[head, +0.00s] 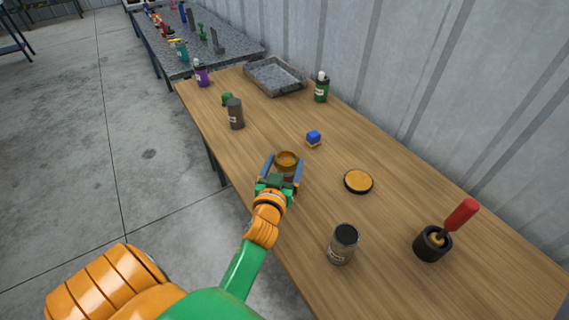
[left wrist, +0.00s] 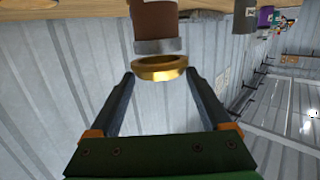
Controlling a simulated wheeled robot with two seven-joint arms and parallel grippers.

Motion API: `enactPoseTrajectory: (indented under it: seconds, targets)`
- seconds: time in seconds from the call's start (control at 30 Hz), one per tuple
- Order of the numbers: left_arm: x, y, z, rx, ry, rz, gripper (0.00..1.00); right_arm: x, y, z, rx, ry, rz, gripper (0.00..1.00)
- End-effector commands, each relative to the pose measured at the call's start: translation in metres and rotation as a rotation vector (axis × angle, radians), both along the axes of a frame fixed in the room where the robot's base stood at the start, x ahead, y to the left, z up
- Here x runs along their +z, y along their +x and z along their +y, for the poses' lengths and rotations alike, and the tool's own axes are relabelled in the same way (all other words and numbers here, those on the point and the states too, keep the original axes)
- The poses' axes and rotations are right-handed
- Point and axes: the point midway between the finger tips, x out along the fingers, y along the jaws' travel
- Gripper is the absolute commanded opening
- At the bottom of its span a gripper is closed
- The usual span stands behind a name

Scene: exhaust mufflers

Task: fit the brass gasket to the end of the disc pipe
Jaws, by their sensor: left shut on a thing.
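The brass gasket (left wrist: 159,68) is a shiny ring between the fingertips of my left gripper (left wrist: 160,76), which is shut on it; the fingers stand apart by the ring's width. Just past the ring is a brown pipe (left wrist: 155,20) with a grey end rim (left wrist: 160,46). The ring lies close against this rim, slightly off to one side; I cannot tell if they touch. The pipe's mark cannot be read. My right gripper is not in view.
On the wooden table (head: 400,200) stand a blue cube (head: 313,138), an orange-topped round tin (head: 358,181), a grey pipe (head: 342,245), a dark pipe (head: 236,113) and a black pot (head: 432,245) with a red-handled tool. A grey tray (head: 262,84) and bottles are at the far end.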

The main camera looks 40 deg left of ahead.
Motion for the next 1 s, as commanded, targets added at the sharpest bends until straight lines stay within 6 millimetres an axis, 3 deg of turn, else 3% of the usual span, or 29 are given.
enactPoseTrajectory:
  seconds: [1.0]
  targets:
    - [-0.012,0.000,0.000,0.000,-0.001,0.002,0.26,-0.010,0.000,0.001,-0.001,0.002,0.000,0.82]
